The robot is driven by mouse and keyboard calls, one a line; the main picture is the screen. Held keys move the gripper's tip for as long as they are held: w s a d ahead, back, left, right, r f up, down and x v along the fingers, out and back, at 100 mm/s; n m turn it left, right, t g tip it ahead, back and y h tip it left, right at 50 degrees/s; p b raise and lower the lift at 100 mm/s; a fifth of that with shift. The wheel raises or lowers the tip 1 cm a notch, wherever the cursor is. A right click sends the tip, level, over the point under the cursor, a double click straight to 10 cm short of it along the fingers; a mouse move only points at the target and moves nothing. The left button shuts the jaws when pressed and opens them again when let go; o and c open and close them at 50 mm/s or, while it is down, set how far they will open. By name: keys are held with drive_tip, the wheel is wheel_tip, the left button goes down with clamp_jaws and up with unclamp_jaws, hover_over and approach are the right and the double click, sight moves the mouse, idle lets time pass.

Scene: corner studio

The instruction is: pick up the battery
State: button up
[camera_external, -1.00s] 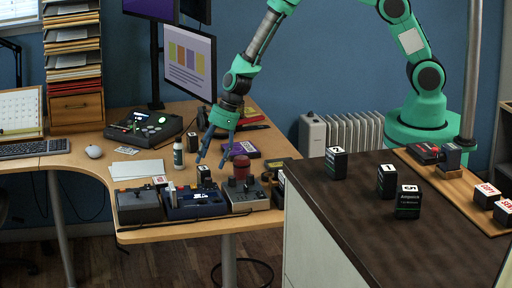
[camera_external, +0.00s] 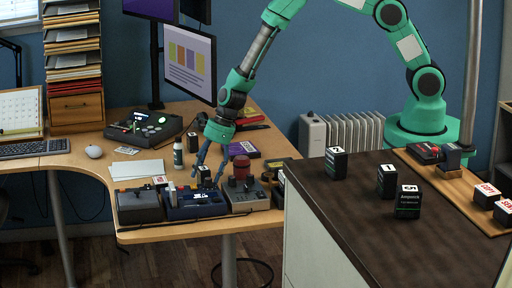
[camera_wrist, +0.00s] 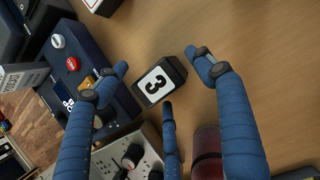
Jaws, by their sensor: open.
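A black block-shaped battery (camera_wrist: 160,80) with a white top marked 3 sits on the wooden desk in the wrist view. It also shows, small and partly hidden by a finger, in the external view (camera_external: 205,172). My gripper (camera_wrist: 159,63) has blue fingers spread open around it, one on the left, one on the right and one below in the wrist view. I see gaps between the fingers and the battery. In the external view my gripper (camera_external: 207,178) points down over the desk.
A small bottle (camera_external: 178,156) stands behind left. More numbered black blocks (camera_external: 387,180) stand on the dark counter (camera_external: 350,220) at right.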

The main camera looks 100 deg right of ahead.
drive_tip(key=shift+w+f, duration=0.2)
drive_tip(key=shift+f, duration=0.25)
clamp_jaws()
idle(0.4)
